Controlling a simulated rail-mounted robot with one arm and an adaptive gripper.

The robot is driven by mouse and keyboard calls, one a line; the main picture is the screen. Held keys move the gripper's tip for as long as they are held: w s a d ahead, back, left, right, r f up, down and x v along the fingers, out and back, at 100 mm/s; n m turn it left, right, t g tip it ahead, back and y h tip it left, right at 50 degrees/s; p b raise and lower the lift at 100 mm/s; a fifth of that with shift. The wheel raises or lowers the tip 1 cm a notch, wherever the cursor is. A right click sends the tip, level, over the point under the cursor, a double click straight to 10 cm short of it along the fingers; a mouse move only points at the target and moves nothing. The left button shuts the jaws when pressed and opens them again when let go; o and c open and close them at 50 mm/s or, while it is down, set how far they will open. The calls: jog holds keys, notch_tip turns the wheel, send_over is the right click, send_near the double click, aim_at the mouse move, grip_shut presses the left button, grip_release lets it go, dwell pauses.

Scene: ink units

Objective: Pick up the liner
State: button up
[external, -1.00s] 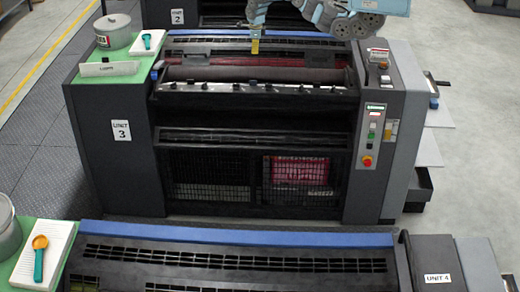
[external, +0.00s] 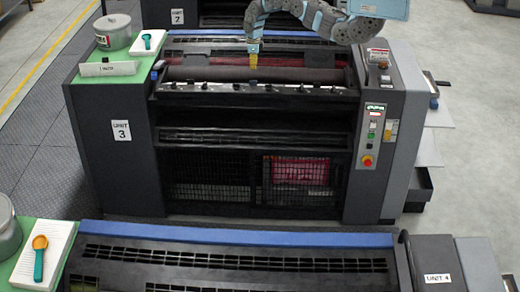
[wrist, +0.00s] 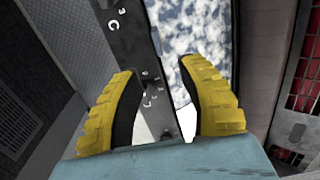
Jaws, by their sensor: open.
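My gripper (external: 253,62) hangs fingers down over the ink trough at the top of the unit 3 press (external: 250,120). Its yellow fingers are spread apart and empty in the wrist view (wrist: 158,68). Between and beyond the fingers lies a shiny surface with a mottled white and blue-grey pattern (wrist: 190,30). I cannot tell whether this is the liner or a reflective part of the trough. A dark bar with holes and white marks (wrist: 130,40) runs beside it, passing between the fingers. No liner can be made out in the external view.
A lidded pot (external: 113,32) and a white pad with a small scoop (external: 148,42) stand on the green top at left. A control panel (external: 373,135) is at right. The unit 4 press (external: 230,265) is in front.

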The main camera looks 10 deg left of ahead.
send_over(253, 82)
jog(key=shift+w+d+f, duration=0.1)
jog(key=shift+w+f, duration=0.1)
jog(key=shift+f, duration=0.9)
jog(key=shift+w+d+f, duration=0.1)
jog(key=shift+w+f, duration=0.1)
jog(key=shift+f, duration=0.85)
jog(key=shift+a+f, duration=0.1)
jog(key=shift+f, duration=0.2)
jog(key=shift+s+a+f+p, duration=0.15)
jog(key=shift+f+p, duration=0.5)
jog(key=shift+f, duration=1.9)
grip_shut()
